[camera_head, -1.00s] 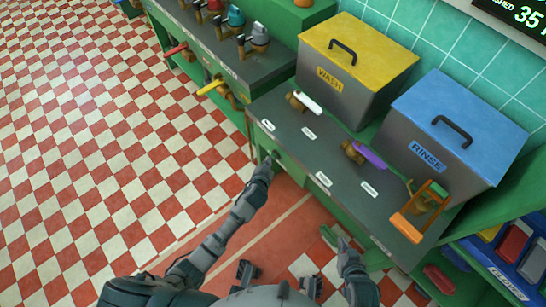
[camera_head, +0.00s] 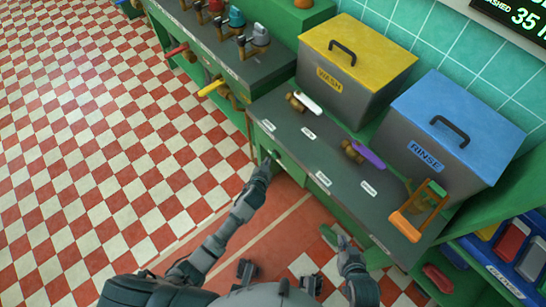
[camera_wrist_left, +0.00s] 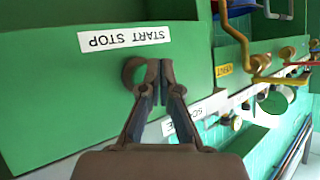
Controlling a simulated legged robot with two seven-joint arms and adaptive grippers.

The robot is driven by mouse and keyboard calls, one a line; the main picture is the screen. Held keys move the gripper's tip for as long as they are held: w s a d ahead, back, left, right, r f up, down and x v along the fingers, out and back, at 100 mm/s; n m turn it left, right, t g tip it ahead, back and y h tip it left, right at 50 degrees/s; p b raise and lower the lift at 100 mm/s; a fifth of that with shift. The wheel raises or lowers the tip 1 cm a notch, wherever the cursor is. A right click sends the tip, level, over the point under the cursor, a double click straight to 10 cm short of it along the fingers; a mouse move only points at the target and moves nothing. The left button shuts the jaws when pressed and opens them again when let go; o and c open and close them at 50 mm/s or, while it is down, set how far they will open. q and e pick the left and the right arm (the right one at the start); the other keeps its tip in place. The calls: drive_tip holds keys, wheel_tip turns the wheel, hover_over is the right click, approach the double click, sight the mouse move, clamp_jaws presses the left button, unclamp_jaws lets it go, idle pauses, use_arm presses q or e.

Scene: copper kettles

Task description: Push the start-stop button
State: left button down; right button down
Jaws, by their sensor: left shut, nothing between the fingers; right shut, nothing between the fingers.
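The start-stop button (camera_wrist_left: 131,69) is a round dark knob on the green panel in the left wrist view, just below the upside-down white START STOP label (camera_wrist_left: 125,39). My left gripper (camera_wrist_left: 153,68) is shut and empty, with its fingertips in front of the button and partly covering it. Whether they touch it, I cannot tell. In the head view, my left gripper (camera_head: 270,158) is at the front face of the green counter, and the button is hidden there. My right gripper (camera_head: 338,236) is shut and empty, low beside the counter's front edge.
The dark counter top (camera_head: 290,145) carries a white-handled valve (camera_head: 306,102) and a purple-handled valve (camera_head: 365,153). A yellow-lidded WASH box (camera_head: 355,70) and a blue-lidded RINSE box (camera_head: 450,130) stand behind. An orange handle (camera_head: 405,226) is at the right. The checkered floor (camera_head: 110,130) is open at left.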

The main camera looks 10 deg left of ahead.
use_arm(q)
drive_tip(key=shift+s+a, duration=0.15)
drive_tip(key=shift+s, duration=0.05)
use_arm(e)
drive_tip(key=shift+r, duration=0.15)
